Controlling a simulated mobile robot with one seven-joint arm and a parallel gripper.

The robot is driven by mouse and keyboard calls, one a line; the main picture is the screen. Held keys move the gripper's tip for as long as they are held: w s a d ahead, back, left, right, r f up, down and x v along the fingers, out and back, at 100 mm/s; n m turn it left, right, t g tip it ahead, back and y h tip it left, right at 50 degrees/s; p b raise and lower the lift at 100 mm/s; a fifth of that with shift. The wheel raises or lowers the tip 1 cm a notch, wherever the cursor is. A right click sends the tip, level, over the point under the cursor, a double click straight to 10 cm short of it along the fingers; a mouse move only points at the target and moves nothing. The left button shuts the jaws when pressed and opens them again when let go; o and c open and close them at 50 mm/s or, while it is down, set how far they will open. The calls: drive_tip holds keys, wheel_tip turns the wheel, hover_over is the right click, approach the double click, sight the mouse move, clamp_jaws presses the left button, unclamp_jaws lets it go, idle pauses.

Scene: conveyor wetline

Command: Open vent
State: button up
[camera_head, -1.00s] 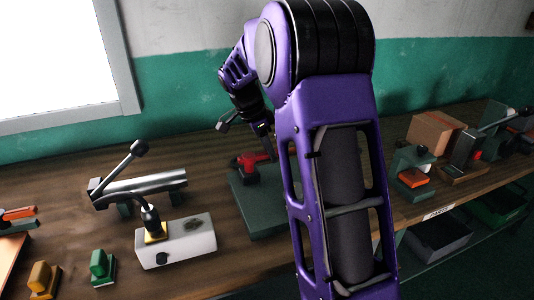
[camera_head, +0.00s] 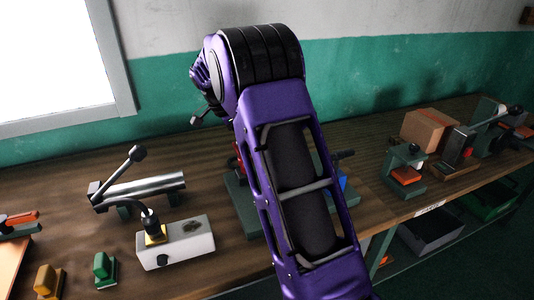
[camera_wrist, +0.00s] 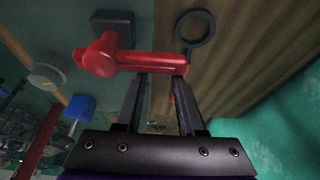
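A red lever handle (camera_wrist: 150,62) shows in the wrist view, with a round hub at its left on a dark block. I cannot tell for certain that it is the vent. My gripper (camera_wrist: 160,78) is open, its two fingers apart. The lever lies across the fingertips rather than visibly between them; contact is not clear. In the head view my arm hides the gripper and most of the red part (camera_head: 238,165) on its green base (camera_head: 238,200).
A blue part (camera_head: 342,183) stands right of my arm and shows in the wrist view (camera_wrist: 80,108). A black ring (camera_wrist: 195,30) is beside the lever. A metal pipe with a black lever (camera_head: 150,188) and a white block (camera_head: 185,243) stand left; a cardboard box (camera_head: 430,130) stands right.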

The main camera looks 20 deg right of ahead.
drive_tip(key=shift+s+a+f, duration=0.2)
drive_tip(key=shift+a+f, duration=0.2)
drive_tip(key=shift+a, duration=0.3)
drive_tip(key=p+v, duration=0.4)
drive_tip(key=v, duration=0.3)
drive_tip(key=shift+d+r, duration=0.15)
drive_tip(key=shift+r, duration=0.05)
drive_tip(key=shift+w+d, duration=0.1)
drive_tip(key=shift+d, duration=0.05)
drive_tip(key=shift+r, duration=0.1)
